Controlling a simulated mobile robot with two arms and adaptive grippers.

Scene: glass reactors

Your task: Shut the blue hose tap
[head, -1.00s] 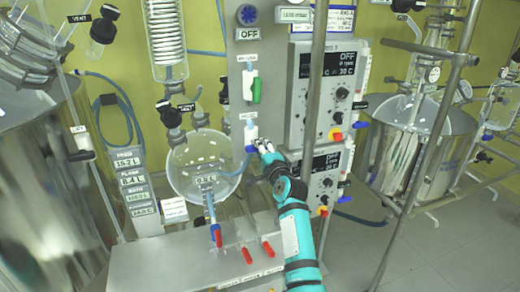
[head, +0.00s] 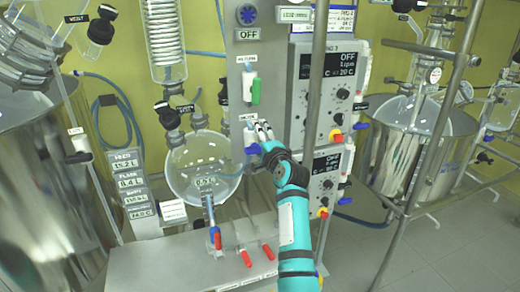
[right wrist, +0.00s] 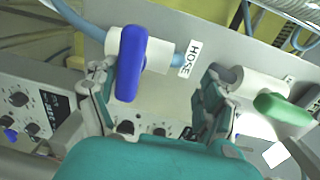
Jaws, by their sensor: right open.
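The blue hose tap (head: 252,149) is on the grey panel, below the tap with the green handle (head: 256,91). In the right wrist view its blue handle (right wrist: 131,63) lies across the white tap body, beside the HOSE label (right wrist: 190,60). My right gripper (head: 263,130) is at the panel, its fingertips just above and beside the blue handle. In the right wrist view the open gripper (right wrist: 157,95) has the blue handle between its fingers, close to the left one. I cannot tell whether that finger touches it. My left gripper is out of view.
A round glass flask (head: 202,168) hangs left of the tap, joined by a blue hose. A metal post (head: 315,85) stands right of the panel, before the control boxes (head: 328,95). A bench with red-handled taps (head: 246,258) is below.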

